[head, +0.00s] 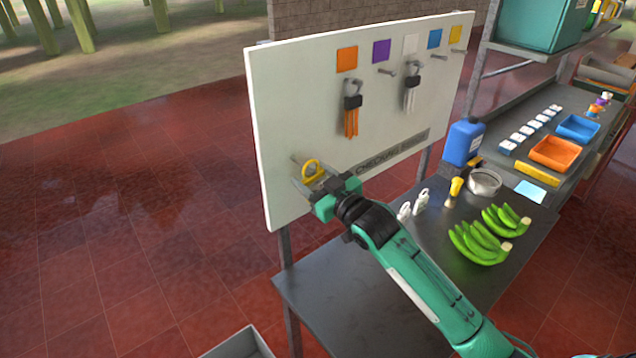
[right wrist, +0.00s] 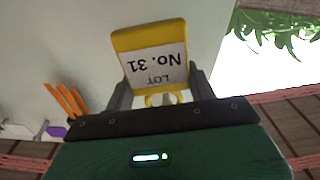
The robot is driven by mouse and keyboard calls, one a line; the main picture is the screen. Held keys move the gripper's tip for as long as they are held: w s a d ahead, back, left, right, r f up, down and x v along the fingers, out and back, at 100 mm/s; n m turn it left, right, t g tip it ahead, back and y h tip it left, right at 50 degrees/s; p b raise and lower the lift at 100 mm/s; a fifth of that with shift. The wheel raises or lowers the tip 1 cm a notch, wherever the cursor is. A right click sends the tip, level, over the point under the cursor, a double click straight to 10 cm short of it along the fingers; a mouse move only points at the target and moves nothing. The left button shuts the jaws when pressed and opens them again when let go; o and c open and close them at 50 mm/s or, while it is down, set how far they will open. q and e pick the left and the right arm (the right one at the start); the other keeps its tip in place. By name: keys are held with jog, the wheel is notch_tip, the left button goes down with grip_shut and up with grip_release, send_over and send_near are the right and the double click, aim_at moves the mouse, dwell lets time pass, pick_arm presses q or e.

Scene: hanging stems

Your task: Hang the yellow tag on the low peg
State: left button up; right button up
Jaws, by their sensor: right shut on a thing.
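The yellow tag (head: 313,169) is at the lower left of the white board (head: 285,120), in the jaws of my right gripper (head: 309,184). In the right wrist view the yellow tag (right wrist: 151,45) carries a white label reading "LOT No. 31", upside down, and my right gripper (right wrist: 163,93) is shut on it. A small grey peg, the low peg (head: 295,158), sticks out of the board just beside the tag. I cannot tell whether the tag's loop is around the peg or only near it. My left gripper is not in view.
Higher pegs sit under coloured squares; two hold clips with strips, one orange set (head: 351,121). Open floor lies left.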

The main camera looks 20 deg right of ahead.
jog(key=shift+w+a, duration=0.2)
jog(key=shift+w, duration=0.35)
jog(key=shift+w+a+f, duration=0.2)
jog(key=shift+w+f, duration=0.25)
jog(key=shift+w, duration=0.1)
jog(key=o, duration=1)
jog(key=shift+o, duration=0.2)
jog(key=shift+f, duration=0.1)
